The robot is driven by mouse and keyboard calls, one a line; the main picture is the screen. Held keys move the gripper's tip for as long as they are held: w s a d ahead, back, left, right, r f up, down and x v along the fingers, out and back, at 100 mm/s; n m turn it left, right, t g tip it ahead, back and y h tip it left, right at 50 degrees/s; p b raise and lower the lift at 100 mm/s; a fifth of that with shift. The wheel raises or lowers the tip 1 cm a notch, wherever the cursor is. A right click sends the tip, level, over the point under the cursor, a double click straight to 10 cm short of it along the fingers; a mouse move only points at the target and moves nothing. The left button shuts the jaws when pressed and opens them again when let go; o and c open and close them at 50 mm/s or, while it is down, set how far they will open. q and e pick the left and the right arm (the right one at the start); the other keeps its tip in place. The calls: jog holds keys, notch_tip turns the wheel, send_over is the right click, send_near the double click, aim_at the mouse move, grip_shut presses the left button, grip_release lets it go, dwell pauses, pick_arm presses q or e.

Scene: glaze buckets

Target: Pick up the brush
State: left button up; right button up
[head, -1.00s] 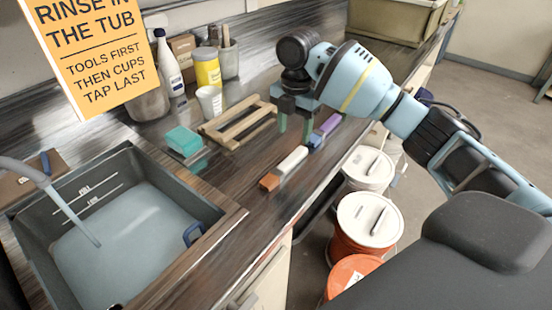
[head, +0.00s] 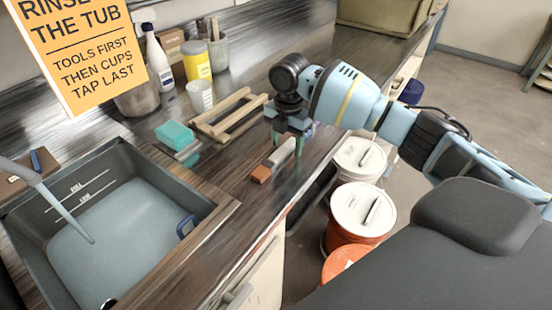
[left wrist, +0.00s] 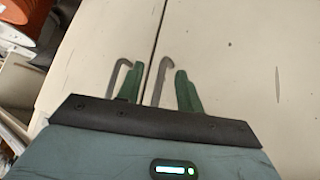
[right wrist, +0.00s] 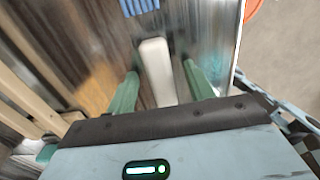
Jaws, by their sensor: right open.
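What I take for the brush lies on the counter: a pale handle (head: 281,154) with an orange-brown near end (head: 261,174). A blue-purple part (head: 309,129) lies in line beyond it; I cannot tell whether they join. My right gripper (head: 287,142) is over the pale handle and partly hides it. In the right wrist view the handle (right wrist: 156,62) shows between the open fingers, with no clear sign of a grip. My left gripper (left wrist: 158,68) is absent from the head view; its own wrist view shows it open and empty before pale cabinet fronts.
A wooden rack (head: 215,128) and a teal sponge (head: 174,134) lie left of my right gripper. A sink (head: 112,150) is at the near left. A cup (head: 200,95) and bottles stand behind. Lidded buckets (head: 362,210) stand on the floor beyond the counter edge.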

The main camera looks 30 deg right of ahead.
jog(key=shift+f, duration=0.1)
grip_shut()
dwell(0.3)
